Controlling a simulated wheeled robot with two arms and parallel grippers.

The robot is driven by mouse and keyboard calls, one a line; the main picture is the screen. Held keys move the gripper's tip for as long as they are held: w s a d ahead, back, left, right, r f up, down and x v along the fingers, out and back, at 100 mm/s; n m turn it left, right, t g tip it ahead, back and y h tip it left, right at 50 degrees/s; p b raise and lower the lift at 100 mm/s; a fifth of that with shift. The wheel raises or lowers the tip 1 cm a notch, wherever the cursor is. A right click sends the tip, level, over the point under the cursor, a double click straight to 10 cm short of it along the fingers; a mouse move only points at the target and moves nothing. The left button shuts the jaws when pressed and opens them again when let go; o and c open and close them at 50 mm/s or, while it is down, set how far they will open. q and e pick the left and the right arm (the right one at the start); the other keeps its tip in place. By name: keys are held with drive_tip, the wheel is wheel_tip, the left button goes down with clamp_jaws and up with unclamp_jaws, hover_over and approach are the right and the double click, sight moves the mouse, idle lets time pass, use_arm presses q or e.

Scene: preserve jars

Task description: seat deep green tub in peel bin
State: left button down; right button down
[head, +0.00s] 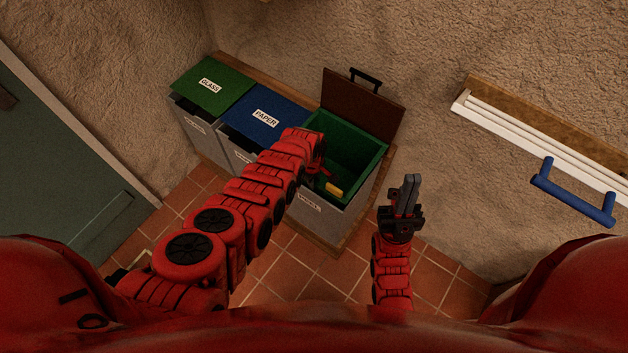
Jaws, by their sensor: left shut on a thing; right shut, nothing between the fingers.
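The deep green tub (352,152) shows as an open green box at the mouth of the right-hand grey bin, the peel bin (335,222). I cannot tell whether it sits fully down. The bin's brown lid (362,104) is raised at the back. My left gripper (322,184) is at the tub's front left, shut on the tub; my own arm hides much of the fingers and the tub's left side. A small yellow piece (334,189) shows beside the fingers. My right gripper (406,196) is shut and empty, pointing up, right of the bin and apart from it.
A glass bin with a green lid (213,87) and a paper bin with a blue lid (264,120) stand left of the peel bin, both closed. A white rail (530,142) and a blue handle (574,196) are at right. Tiled floor (345,268) is open in front.

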use_arm(q)
drive_tip(key=shift+f+b, duration=1.85)
idle(2.3)
idle(0.3)
drive_tip(key=shift+s+f, duration=0.1)
drive_tip(key=shift+f, duration=0.1)
drive_tip(key=shift+f+b, duration=0.35)
drive_tip(key=shift+b, duration=0.05)
idle(0.5)
